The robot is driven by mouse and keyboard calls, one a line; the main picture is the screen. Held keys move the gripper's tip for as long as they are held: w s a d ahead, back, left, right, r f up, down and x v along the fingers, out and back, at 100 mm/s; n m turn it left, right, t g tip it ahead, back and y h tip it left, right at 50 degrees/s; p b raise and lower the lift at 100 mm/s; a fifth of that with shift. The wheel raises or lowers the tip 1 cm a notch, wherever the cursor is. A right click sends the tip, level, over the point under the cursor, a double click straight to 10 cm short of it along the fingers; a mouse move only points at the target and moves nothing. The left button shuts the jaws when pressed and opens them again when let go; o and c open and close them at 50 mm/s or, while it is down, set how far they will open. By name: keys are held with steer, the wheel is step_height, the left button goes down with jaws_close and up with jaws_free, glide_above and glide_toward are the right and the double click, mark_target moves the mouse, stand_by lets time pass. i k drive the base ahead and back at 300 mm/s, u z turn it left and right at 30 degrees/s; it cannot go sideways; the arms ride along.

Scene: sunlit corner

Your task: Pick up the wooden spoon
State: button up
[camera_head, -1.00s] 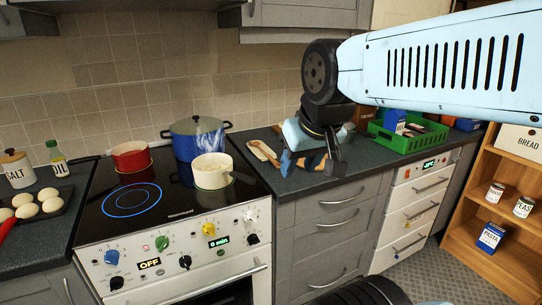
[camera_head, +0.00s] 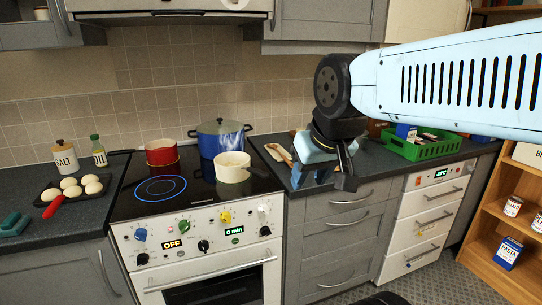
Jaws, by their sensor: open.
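A long, pale wooden item (camera_head: 278,153), which looks like the wooden spoon, lies on the dark counter just right of the hob. Its right end is close to my gripper in the picture, and I cannot tell whether part of it is hidden. My gripper (camera_head: 322,178) is open and points down over the counter, just right of the wooden item. Its blue and black fingers are apart, with nothing visibly held between them. My gripper hides part of the counter behind it.
On the hob stand a red pan (camera_head: 161,153), a blue pot (camera_head: 220,139) and a cream pot (camera_head: 233,168). A green crate (camera_head: 425,149) stands right of my gripper.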

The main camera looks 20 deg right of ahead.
mark_target(274, 147)
steer(key=u, duration=0.05)
steer(key=i, duration=0.9)
steer(key=z, duration=0.1)
